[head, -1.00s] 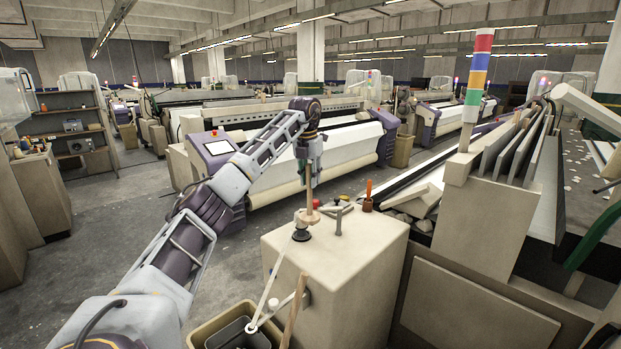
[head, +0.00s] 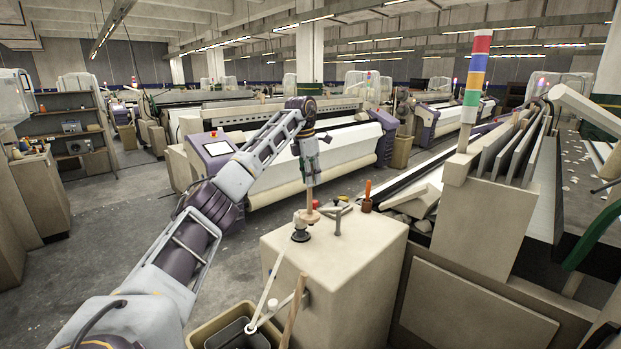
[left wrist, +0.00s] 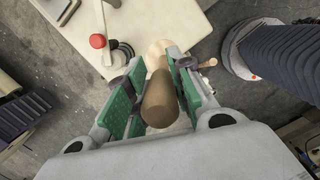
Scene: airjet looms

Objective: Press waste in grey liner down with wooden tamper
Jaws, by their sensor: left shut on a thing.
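My left gripper (head: 309,183) points down and is shut on the handle of the wooden tamper (head: 312,197). The tamper is upright, with its round foot low at the back left edge of the beige cabinet's top; I cannot tell if it touches. In the left wrist view the green finger pads of the gripper (left wrist: 155,98) flank the tamper handle (left wrist: 158,100), with the pale foot beyond. The grey liner (head: 222,337) sits in a tan bin (head: 200,333) at the bottom edge, partly cut off. The waste inside is not clearly visible. My right gripper is not in view.
The beige cabinet (head: 335,265) stands right of the bin. On it are a dark-based round fitting (head: 301,235), a grey post (head: 338,222) and an orange-handled tool (head: 368,188). A wooden stick (head: 294,312) and white lever (head: 264,300) stand by the bin. Looms fill the background.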

